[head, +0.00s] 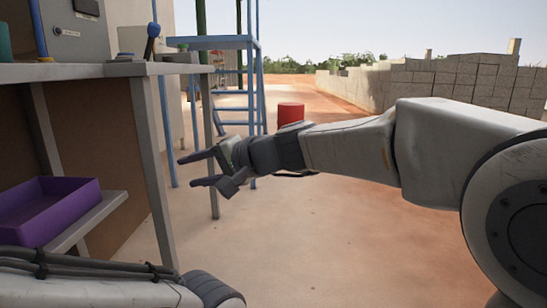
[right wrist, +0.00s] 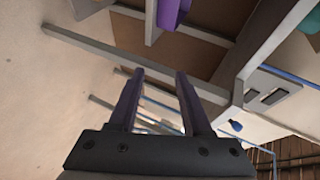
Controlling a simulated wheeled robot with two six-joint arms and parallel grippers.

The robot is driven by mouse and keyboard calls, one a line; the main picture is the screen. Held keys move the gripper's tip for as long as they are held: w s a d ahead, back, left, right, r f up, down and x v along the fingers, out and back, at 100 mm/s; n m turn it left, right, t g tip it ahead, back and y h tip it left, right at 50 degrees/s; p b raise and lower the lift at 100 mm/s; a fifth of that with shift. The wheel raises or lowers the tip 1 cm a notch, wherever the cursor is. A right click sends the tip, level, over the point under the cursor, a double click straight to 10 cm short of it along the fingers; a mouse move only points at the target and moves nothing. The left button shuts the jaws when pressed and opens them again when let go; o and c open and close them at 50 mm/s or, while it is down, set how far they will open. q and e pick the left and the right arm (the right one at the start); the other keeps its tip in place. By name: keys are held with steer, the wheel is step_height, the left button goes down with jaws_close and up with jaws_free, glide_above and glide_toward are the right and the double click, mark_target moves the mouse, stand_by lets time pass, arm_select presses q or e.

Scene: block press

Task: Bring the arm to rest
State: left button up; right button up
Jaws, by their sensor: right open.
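My right arm comes in from the right in the head view and reaches left across the open floor. Its gripper (head: 194,169) points left toward the bench's front leg, with its two dark purple fingers apart and nothing between them. In the right wrist view the same gripper (right wrist: 157,75) shows two purple fingers spread, with empty space between them and the bench frame behind. Part of my left arm lies at the bottom left of the head view; its gripper is out of the frame.
A grey bench (head: 75,72) with metal legs stands at the left. A purple tray (head: 45,208) rests on its lower shelf. A blue metal frame (head: 215,43) stands behind. A block wall (head: 455,78) is far right.

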steer(key=s+d+f+g+h, duration=0.1)
steer(key=d+f+h, duration=0.3)
steer(key=d+f, duration=0.55)
steer(key=s+d+f+h, duration=0.2)
steer(key=d+f+h, duration=0.1)
steer(key=d+f, duration=0.6)
steer(key=s+d+f+n+g+h, duration=0.25)
steer(key=s+d+f+h, duration=0.35)
steer(key=s+d+f, duration=0.85)
steer(key=s+a+r+n+g+p, duration=0.1)
steer(key=s+a+r+n+p, duration=0.25)
steer(key=r+p, duration=0.65)
steer(key=s+a+r+n+g+y+p, duration=0.1)
steer(key=s+a+r+n+p, duration=0.15)
steer(key=a+r+p, duration=0.75)
steer(key=s+d+r+n+g+p, duration=0.15)
steer(key=s+r+p, duration=0.4)
steer(key=r, duration=0.85)
step_height(320, 180, up, 37)
steer(key=t+p, duration=0.1)
steer(key=p, duration=3.7)
steer(key=shift+w+a+f, duration=0.15)
steer(key=shift+w+a, duration=0.25)
steer(key=shift+w, duration=0.05)
